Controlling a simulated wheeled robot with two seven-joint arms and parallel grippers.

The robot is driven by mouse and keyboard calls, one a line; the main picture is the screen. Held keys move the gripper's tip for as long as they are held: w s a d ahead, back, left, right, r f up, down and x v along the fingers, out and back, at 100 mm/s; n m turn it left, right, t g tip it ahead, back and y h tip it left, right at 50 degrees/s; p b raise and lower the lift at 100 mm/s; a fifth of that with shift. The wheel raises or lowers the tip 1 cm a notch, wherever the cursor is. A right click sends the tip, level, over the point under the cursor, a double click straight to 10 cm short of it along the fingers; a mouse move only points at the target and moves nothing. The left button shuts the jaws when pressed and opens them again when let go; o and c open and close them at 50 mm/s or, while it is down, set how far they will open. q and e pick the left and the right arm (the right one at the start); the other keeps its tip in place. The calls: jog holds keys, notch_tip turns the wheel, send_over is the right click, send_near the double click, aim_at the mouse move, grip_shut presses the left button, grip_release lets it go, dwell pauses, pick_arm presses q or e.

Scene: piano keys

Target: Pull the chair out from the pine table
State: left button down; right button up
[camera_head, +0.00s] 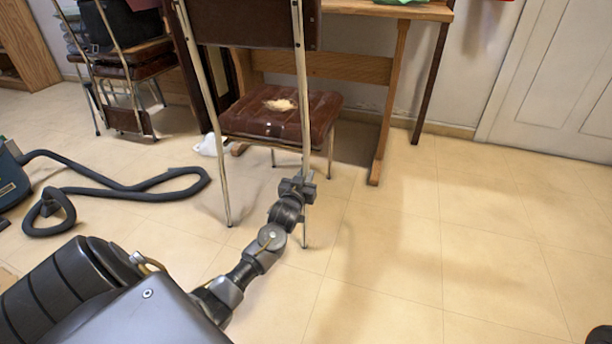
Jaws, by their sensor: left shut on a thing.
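The chair (268,116) has a dark brown padded seat with a torn pale patch, a brown back and thin cream metal legs. It stands upright with its back toward me, its far side close to the pine table (382,108). My left gripper (300,184) is shut on the chair's right back leg, below seat height. The fingertips are small and partly hidden around the leg.
A vacuum cleaner hose (120,190) curls on the floor at left. Stacked chairs (130,65) stand at the back left. A white door (560,75) is at the right. The tiled floor at right and front is clear.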

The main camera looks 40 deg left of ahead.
pick_arm(q)
jog(key=shift+s+d+p, duration=0.25)
jog(key=shift+s+p, duration=0.25)
jog(key=shift+p, duration=0.25)
jog(key=shift+p+v, duration=1.05)
jog(key=shift+v, duration=0.3)
jog(key=shift+s+a+f, duration=0.1)
jog(key=shift+s+a, duration=0.05)
jog(key=p+v, duration=0.3)
jog(key=shift+s, duration=0.35)
